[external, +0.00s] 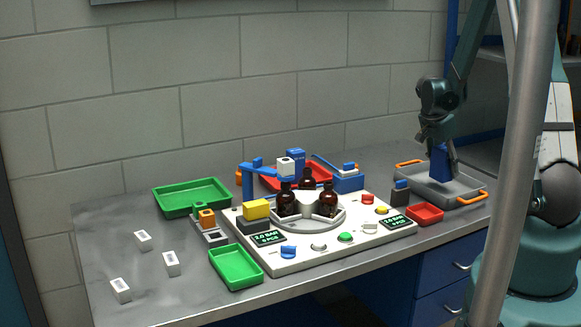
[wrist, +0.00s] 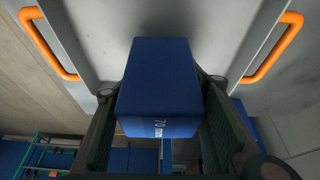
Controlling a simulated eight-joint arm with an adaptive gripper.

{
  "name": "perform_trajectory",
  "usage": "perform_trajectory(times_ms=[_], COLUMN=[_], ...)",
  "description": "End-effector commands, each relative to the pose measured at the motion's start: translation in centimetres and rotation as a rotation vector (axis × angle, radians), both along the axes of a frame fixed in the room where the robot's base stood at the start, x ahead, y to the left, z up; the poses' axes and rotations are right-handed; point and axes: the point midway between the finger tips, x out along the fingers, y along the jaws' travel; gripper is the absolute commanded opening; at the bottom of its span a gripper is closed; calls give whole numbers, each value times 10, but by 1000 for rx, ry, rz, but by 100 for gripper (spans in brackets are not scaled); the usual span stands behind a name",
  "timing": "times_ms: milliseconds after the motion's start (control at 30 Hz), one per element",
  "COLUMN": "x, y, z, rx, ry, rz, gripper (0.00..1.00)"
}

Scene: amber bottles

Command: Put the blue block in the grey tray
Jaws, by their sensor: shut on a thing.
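The blue block (wrist: 160,78) is held between the two fingers of my gripper (wrist: 160,110), which is shut on it. The block also shows in the external view (external: 440,163), upright at the fingertips of my gripper (external: 441,152). The grey tray (external: 462,188) with orange handles is at the right end of the table, and the block is over its inside. In the wrist view the grey tray (wrist: 100,30) lies behind the block, with an orange handle on each side. I cannot tell whether the block touches the tray floor.
A white console (external: 290,262) with amber bottles (external: 328,198) in a round holder stands mid-table. A small red tray (external: 425,213) is close to the grey tray. Green trays (external: 192,196) and white blocks (external: 171,263) are to the left. A metal post (external: 515,160) stands in front at right.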

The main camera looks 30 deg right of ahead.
Motion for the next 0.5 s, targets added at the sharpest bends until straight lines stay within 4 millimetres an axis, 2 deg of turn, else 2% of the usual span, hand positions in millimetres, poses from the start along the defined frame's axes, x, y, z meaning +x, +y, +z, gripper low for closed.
perform_trajectory(times_ms=[233,500], x=[1,0], y=[0,0], z=[-25,-32], rx=[0,0], ry=[0,0], rz=[0,0], gripper=[25,25])
